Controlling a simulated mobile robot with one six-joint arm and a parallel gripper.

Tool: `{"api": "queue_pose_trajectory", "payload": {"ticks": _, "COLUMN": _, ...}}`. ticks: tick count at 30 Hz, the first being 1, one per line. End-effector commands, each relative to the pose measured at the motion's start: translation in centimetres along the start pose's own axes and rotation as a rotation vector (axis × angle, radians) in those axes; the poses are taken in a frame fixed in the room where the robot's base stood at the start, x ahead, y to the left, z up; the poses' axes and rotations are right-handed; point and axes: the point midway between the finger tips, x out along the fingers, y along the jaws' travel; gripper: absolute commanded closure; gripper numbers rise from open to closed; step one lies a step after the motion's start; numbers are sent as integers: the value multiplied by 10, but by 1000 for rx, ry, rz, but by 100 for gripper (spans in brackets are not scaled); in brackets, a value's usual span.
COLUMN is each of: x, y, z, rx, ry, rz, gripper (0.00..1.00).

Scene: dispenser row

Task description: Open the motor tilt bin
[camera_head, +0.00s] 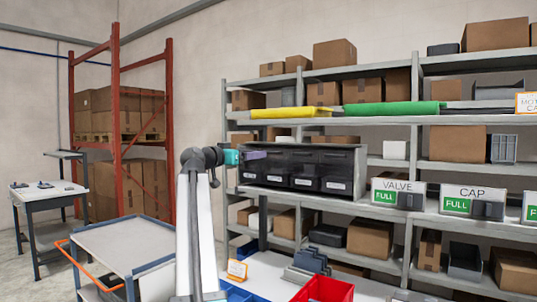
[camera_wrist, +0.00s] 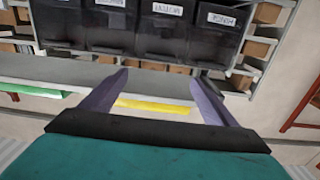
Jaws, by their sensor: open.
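A dark bin unit (camera_head: 300,160) stands on the grey shelving, with a row of black tilt bins with white labels along its lower part. In the wrist view the row appears upside down. That bin matches the leftmost bin (camera_head: 249,176) in the head view. The bins look shut. My gripper (camera_head: 262,155) is at the left end of the unit, above the label row. In the wrist view its two purple fingers (camera_wrist: 158,88) are apart with nothing between them.
Dispensers labelled VALVE (camera_head: 397,193) and CAP (camera_head: 472,201) stand to the right. Yellow (camera_head: 290,113) and green (camera_head: 390,109) items lie on the shelf above. A red bin (camera_head: 325,290) is below, and a cart (camera_head: 120,245) stands at left.

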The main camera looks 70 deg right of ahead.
Motion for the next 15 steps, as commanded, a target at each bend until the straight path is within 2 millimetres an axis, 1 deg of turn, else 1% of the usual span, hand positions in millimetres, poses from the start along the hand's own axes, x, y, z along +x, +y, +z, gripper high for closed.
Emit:
{"api": "queue_pose_trajectory", "payload": {"ticks": 9, "x": 2, "y": 0, "z": 0, "rx": -1, "ry": -1, "rz": 0, "gripper": 19}}
{"api": "queue_pose_trajectory", "payload": {"ticks": 15, "x": 13, "y": 0, "z": 0, "rx": -1, "ry": -2, "rz": 1, "gripper": 19}}
